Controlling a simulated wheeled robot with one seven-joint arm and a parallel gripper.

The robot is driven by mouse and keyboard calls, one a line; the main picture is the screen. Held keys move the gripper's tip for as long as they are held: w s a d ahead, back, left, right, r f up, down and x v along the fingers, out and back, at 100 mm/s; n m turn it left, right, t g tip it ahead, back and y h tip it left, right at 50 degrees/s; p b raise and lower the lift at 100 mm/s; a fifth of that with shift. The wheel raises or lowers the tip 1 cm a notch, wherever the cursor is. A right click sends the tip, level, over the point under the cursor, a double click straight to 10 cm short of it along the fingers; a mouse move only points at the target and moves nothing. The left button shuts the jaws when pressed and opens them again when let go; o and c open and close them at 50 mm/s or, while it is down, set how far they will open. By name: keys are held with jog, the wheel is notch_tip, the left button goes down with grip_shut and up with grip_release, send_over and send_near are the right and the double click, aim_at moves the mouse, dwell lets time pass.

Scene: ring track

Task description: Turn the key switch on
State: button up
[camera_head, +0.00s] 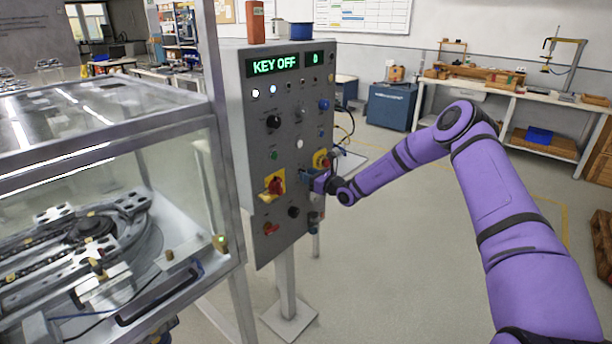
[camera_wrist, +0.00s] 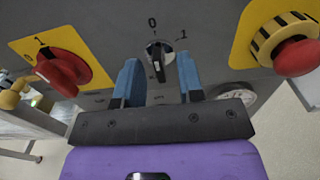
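The grey control panel (camera_head: 257,150) stands in the middle of the head view, and its display (camera_head: 272,66) reads KEY OFF with a 0 beside it. In the wrist view the key switch (camera_wrist: 159,57) is a small dark knob on a pale round collar, with marks 0 and 1 above it. Its black bar stands close to upright. My gripper (camera_wrist: 159,80) is open, one blue finger on each side of the switch, with gaps to the knob. In the head view my gripper (camera_head: 308,175) is at the panel's face and hides the switch.
A red rotary handle on a yellow plate (camera_wrist: 62,70) is left of the switch. A red mushroom button on yellow (camera_wrist: 296,57) is to the right. A glass-walled enclosure (camera_head: 110,150) stands left of the panel.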

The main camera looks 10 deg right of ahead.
jog(key=shift+w+a, duration=0.4)
jog(key=shift+w, duration=0.15)
jog(key=c, duration=0.6)
jog(key=shift+m, duration=0.3)
jog(key=m, duration=0.5)
jog(key=shift+d+m, duration=0.1)
jog(key=shift+m, duration=0.2)
jog(key=m, duration=0.5)
jog(key=shift+f+m, duration=0.1)
jog(key=shift+m, duration=0.2)
